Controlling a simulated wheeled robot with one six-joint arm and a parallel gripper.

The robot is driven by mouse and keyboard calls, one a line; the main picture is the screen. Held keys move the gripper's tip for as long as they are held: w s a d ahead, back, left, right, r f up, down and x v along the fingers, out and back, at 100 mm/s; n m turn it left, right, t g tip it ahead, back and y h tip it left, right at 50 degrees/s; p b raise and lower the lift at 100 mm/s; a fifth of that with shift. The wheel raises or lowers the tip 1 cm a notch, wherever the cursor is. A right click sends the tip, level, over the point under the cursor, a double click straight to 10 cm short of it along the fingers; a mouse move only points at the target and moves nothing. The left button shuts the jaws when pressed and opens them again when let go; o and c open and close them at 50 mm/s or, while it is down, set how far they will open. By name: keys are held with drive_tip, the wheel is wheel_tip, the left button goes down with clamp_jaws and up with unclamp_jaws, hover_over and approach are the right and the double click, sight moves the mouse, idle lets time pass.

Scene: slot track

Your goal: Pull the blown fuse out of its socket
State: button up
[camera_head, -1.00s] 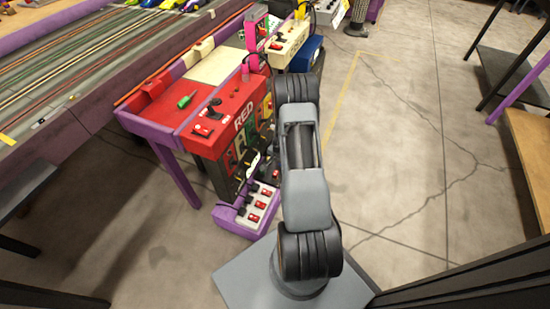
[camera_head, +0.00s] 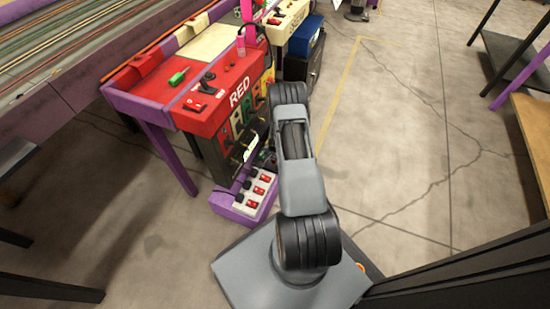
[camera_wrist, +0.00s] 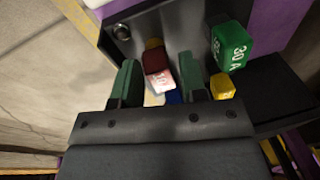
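In the wrist view, a dark red fuse (camera_wrist: 158,61) with a pale, partly readable number sits between the two fingers of my gripper (camera_wrist: 158,84). The fingers are apart, and I see no clear grip on the fuse. A large green fuse (camera_wrist: 230,47) marked 30 A stands to the right. A yellow fuse (camera_wrist: 222,87) is below it, and a bit of blue (camera_wrist: 172,97) shows low between the fingers. I cannot tell from the look of them which fuse is blown. In the head view my gripper is hidden behind my arm.
The red control station (camera_head: 225,95) stands left of my arm, with a purple frame. A purple power strip (camera_head: 248,196) with red switches lies on the floor at its foot. A wooden bench (camera_head: 535,130) is at the right. Open concrete floor (camera_head: 400,130) lies between.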

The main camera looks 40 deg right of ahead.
clamp_jaws()
idle(0.7)
drive_tip(key=shift+r, duration=0.3)
drive_tip(key=shift+r+p, duration=1.5)
drive_tip(key=shift+r, duration=0.2)
drive_tip(key=shift+r, duration=0.1)
